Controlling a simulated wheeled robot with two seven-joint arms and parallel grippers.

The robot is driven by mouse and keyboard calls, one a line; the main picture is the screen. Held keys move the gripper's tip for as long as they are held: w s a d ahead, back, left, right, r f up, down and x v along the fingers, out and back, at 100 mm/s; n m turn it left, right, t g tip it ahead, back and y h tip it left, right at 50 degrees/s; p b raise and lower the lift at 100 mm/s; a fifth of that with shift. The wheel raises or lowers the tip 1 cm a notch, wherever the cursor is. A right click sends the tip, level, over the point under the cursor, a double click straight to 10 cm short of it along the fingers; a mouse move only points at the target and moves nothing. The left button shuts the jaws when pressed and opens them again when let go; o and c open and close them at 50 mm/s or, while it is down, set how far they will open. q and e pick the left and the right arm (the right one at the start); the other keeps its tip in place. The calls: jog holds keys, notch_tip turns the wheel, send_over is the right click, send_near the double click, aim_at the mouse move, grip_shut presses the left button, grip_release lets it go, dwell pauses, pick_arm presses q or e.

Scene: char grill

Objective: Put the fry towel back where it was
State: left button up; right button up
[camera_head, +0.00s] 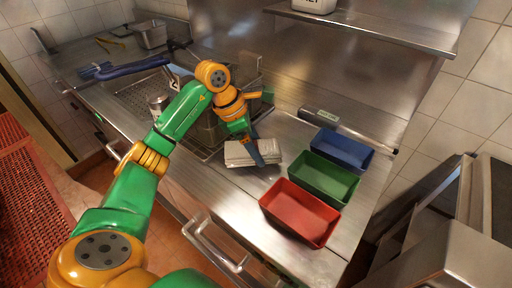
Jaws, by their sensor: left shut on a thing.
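The fry towel (240,154) is a folded, whitish cloth on the steel counter, in the middle of the head view. My left gripper (257,152) comes down over its right part, and its fingers are shut on the towel. The towel looks flat and at or very near the counter top; I cannot tell if it is lifted at all. My gripper's fingers hide a strip of the towel. My right gripper is not in view.
Red (300,212), green (324,177) and blue (343,149) bins stand in a row right of the towel. A wire rack (150,97) and a metal can (158,104) are behind my left arm. A shelf (370,27) hangs above. Bare counter (225,190) lies in front.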

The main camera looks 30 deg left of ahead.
aim_at(238, 149)
pick_arm(q)
jog(key=shift+f, duration=0.95)
jog(key=o, duration=1.2)
jog(key=shift+o, duration=0.2)
jog(key=shift+r, duration=0.35)
jog(key=v, duration=1.1)
jog(key=shift+s+a+r+p, duration=0.15)
jog(key=shift+s+r+p, duration=0.05)
jog(key=shift+r+p, duration=0.15)
